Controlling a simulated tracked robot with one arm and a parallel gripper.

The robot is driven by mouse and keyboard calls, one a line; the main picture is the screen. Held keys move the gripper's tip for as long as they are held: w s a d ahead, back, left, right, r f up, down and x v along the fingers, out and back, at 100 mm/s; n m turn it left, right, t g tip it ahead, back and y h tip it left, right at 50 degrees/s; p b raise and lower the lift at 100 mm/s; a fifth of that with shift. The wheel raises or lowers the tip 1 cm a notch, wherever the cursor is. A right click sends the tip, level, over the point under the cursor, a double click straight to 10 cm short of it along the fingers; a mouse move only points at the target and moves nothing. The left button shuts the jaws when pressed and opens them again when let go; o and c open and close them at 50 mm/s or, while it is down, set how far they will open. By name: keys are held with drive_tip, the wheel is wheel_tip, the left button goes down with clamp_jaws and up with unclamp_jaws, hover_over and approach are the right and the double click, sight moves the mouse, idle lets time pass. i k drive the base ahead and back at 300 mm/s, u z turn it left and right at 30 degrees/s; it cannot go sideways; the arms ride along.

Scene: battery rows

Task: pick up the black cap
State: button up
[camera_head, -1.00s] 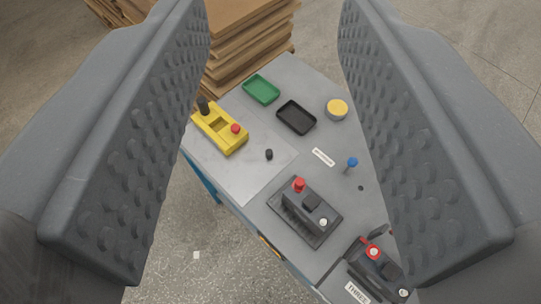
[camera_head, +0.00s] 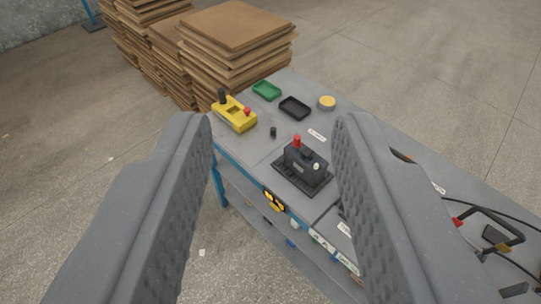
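A small black cap (camera_head: 273,132) stands on the grey tabletop, between the yellow control box and the battery. My gripper (camera_head: 272,120) is open and empty. Its two grey padded fingers frame the view at left and right, and the cap shows in the gap between them, farther off on the table. Nothing touches the cap. Another small dark piece lay on the table in the earlier view; the right finger now covers that area.
Cables lie at right.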

sight(273, 130)
drive_tip(key=u, duration=0.3)
drive_tip(key=i, duration=0.65)
drive_tip(key=u, duration=0.5)
drive_tip(key=i, duration=1.55)
drive_tip(key=z, duration=0.2)
